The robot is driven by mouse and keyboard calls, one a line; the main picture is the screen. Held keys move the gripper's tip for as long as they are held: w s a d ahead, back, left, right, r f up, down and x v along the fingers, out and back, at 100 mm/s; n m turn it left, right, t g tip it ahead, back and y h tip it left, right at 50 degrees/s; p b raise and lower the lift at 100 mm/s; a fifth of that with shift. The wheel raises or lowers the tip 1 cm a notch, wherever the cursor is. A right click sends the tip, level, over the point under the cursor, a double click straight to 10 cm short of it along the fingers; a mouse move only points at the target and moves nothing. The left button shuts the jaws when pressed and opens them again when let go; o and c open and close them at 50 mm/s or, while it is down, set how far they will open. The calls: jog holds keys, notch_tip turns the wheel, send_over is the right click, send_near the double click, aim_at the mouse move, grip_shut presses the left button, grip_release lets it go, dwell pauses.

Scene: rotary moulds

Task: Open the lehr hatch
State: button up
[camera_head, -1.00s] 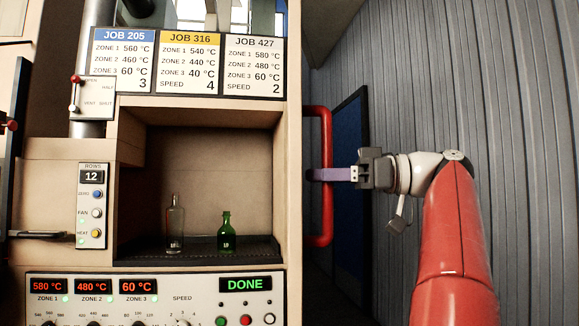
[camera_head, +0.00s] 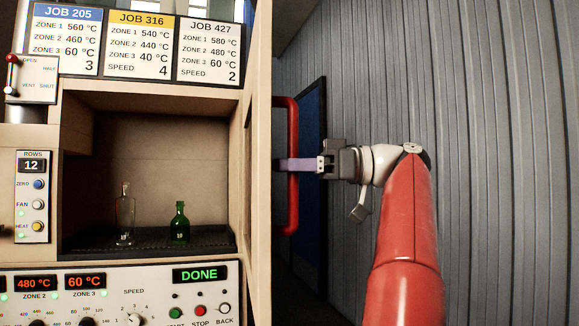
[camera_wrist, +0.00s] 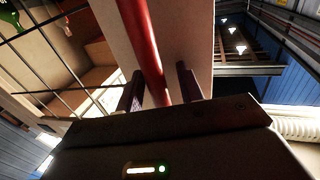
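A pale panel, taken as the lehr hatch (camera_head: 262,60), shows nearly edge-on along the right side of the glassware chamber; I cannot tell how far it stands open. Its upright red bar handle (camera_head: 292,215) is on the panel's right side. My gripper (camera_head: 284,165) reaches in from the right at the handle's mid-height. In the wrist view, the red handle (camera_wrist: 148,50) runs between my two purple fingers. The fingers are apart, with a gap showing between the bar and the right finger. The fingertips are partly hidden in the head view.
A clear bottle (camera_head: 125,215) and a green bottle (camera_head: 180,223) stand in the chamber. Below is a control panel with a green "DONE" display (camera_head: 200,274). Job cards (camera_head: 145,45) hang above. A grey ribbed wall (camera_head: 500,150) rises behind my arm.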

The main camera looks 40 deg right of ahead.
jog(key=p+v, duration=0.1)
jog(key=v, duration=0.6)
jog(key=shift+s+d+p, duration=0.3)
jog(key=shift+d+p, duration=0.05)
dwell(0.4)
